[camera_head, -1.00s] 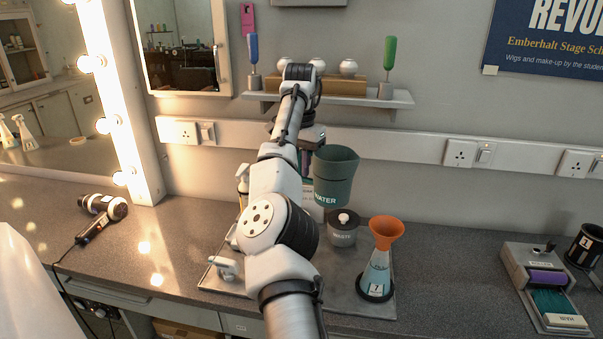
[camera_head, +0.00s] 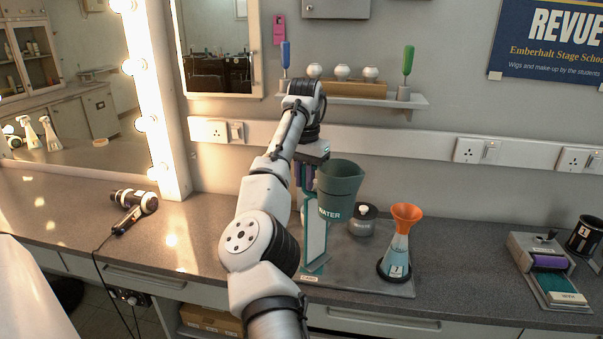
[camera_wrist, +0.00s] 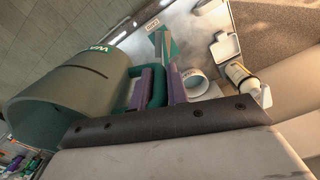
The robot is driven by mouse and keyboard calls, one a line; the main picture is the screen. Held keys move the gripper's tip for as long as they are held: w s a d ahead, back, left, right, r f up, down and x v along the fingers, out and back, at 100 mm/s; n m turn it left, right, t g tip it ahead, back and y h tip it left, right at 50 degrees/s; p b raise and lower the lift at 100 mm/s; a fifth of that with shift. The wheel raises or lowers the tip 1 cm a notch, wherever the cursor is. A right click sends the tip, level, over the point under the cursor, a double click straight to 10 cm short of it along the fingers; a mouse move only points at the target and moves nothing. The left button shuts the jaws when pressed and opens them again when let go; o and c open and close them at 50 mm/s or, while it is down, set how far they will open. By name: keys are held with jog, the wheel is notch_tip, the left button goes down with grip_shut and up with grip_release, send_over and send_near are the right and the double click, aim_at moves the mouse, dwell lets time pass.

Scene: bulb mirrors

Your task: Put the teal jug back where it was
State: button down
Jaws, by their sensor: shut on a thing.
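The teal jug (camera_head: 341,188), marked WATER, is at the left rear of the grey tray (camera_head: 345,280). It looks roughly upright, and its base is partly hidden, so I cannot tell whether it touches the tray. My gripper (camera_head: 306,176) is at the jug's left side. In the wrist view, the purple-lined fingers of my gripper (camera_wrist: 160,88) are shut on the handle of the jug (camera_wrist: 65,108).
A grey waste jar (camera_head: 362,222) stands close right of the jug. A flask with an orange funnel (camera_head: 405,225) is at the tray's right. A teal-framed panel (camera_head: 315,235) stands in front of the jug. A wall shelf (camera_head: 350,99) is above.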

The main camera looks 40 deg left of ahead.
jog(key=s+d+f, duration=0.3)
jog(key=d+f, duration=1.9)
jog(key=f, duration=0.4)
jog(key=s+d+f+m, duration=0.1)
jog(key=s+d+f, duration=0.3)
jog(key=d+f, duration=1.8)
jog(key=shift+d+f, duration=0.25)
jog(key=shift+f, duration=1.6)
jog(key=shift+s+f, duration=0.1)
jog(key=shift+s, duration=0.1)
